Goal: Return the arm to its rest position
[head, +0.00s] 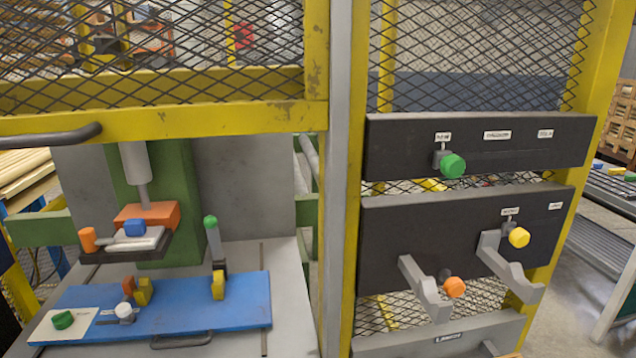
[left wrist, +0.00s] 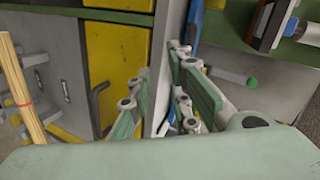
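My left gripper (left wrist: 158,82) shows in the left wrist view, its two grey and green fingers standing apart with no object visibly held between them. Behind the fingers are a light upright post and a blue strip (left wrist: 195,25). How far these are from the fingers I cannot tell. Neither gripper and no arm shows in the head view. My right gripper is in no frame.
In the head view, a yellow mesh guard frame (head: 160,121) stands in front, with a grey post (head: 338,180). Behind it is a blue plate (head: 190,312). At right, dark panels (head: 400,240) carry coloured knobs and grey hooks. In the wrist view, yellow panels (left wrist: 115,70) and bundled sticks (left wrist: 20,90) are at left.

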